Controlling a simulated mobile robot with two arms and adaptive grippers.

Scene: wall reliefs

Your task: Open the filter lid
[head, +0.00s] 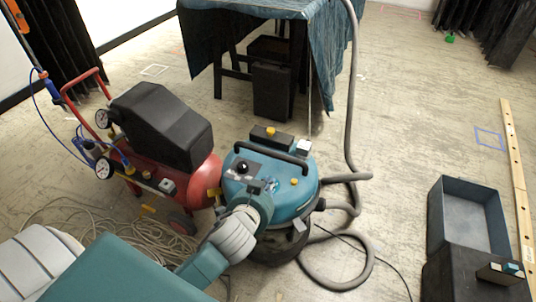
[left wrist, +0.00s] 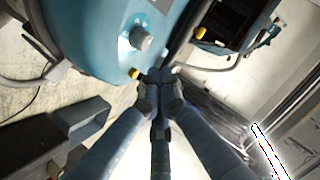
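A shop vacuum (head: 282,208) with a round teal lid (head: 301,206) stands on the floor. The lid carries a black bar handle (head: 271,157), a black knob and small yellow parts. In the head view my left gripper (head: 257,186) reaches over the near side of the lid. In the left wrist view its fingers (left wrist: 159,73) come together at the tips beside the teal housing (left wrist: 92,35), near a yellow part (left wrist: 134,73) and a grey knob (left wrist: 141,38). I see nothing clearly between the fingertips. Contact with the lid cannot be told. My right gripper is not in view.
A red air compressor (head: 187,169) with a black cover stands close at the left. A grey hose (head: 349,285) coils at the vacuum's right. A cloth-covered table (head: 205,45) stands behind. An open grey box (head: 466,222) is at the right. Floor between hose and box is mostly clear.

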